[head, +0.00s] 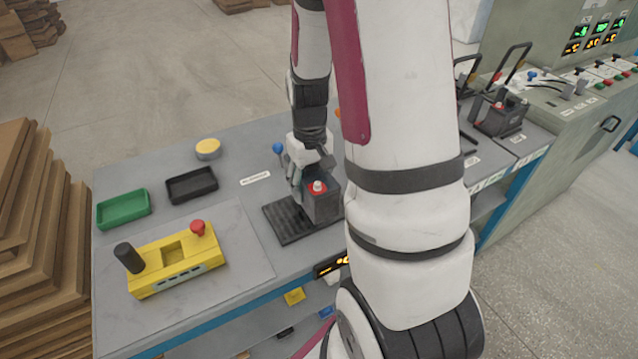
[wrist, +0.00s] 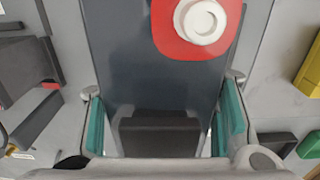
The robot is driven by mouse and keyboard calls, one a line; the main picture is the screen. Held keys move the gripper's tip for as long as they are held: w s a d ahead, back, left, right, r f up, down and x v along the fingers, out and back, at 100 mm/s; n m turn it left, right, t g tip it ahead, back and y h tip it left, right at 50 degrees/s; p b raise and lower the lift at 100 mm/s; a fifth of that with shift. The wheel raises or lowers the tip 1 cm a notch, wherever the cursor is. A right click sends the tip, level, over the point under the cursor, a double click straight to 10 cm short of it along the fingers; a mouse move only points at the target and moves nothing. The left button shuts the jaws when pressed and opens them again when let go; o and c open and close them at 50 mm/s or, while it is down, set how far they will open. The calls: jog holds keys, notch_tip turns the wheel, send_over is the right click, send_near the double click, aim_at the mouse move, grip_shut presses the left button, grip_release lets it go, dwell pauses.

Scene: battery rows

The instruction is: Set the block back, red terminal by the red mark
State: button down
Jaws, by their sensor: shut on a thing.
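A dark grey block (head: 322,207) stands upright at the right end of a black ribbed pad (head: 283,222). I cannot tell whether it rests on the pad or hangs just above it. Its red terminal (head: 318,187), a red patch with a pale round post, is on top, and it also shows at the upper middle of the wrist view (wrist: 200,22). My gripper (head: 310,180) is shut on the block, with teal finger pads on both sides of it in the wrist view (wrist: 162,130). The block's other terminal and the red mark are not clearly visible; my arm covers part of the bench.
A yellow box (head: 175,258) with a black knob and red button stands on the bench's left. Behind it are a green tray (head: 124,209), a black tray (head: 191,185) and a yellow disc (head: 208,149). Another dark block (head: 503,118) sits beyond my arm. Bare bench lies around the pad.

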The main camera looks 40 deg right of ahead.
jog(key=shift+w+a+f, duration=0.15)
jog(key=shift+w+f, duration=0.05)
jog(key=shift+f, duration=0.7)
jog(key=shift+w+a+f, duration=0.1)
jog(key=shift+w+f, duration=0.1)
jog(key=shift+f, duration=0.65)
jog(key=shift+f, duration=0.1)
jog(key=c, duration=0.6)
grip_release()
notch_tip(320, 180, up, 12)
jog(key=shift+a+r+p, duration=0.1)
jog(key=shift+p, duration=0.35)
jog(key=s+a+r+n+t, duration=0.2)
jog(key=s+a+r, duration=0.4)
jog(key=a+r, duration=0.5)
jog(key=shift+n+t, duration=0.6)
jog(key=shift+t, duration=0.3)
jog(key=s+a+r, duration=0.1)
jog(key=s+a, duration=0.1)
jog(key=s, duration=0.1)
jog(key=s+a+r, duration=0.1)
jog(key=s+a, duration=0.1)
jog(key=s, duration=0.1)
jog(key=s+a+r, duration=0.1)
jog(key=s+a, duration=0.1)
jog(key=s, duration=0.1)
jog(key=shift+s+a+r, duration=0.3)
jog(key=shift+s+r, duration=0.05)
jog(key=shift+s, duration=0.05)
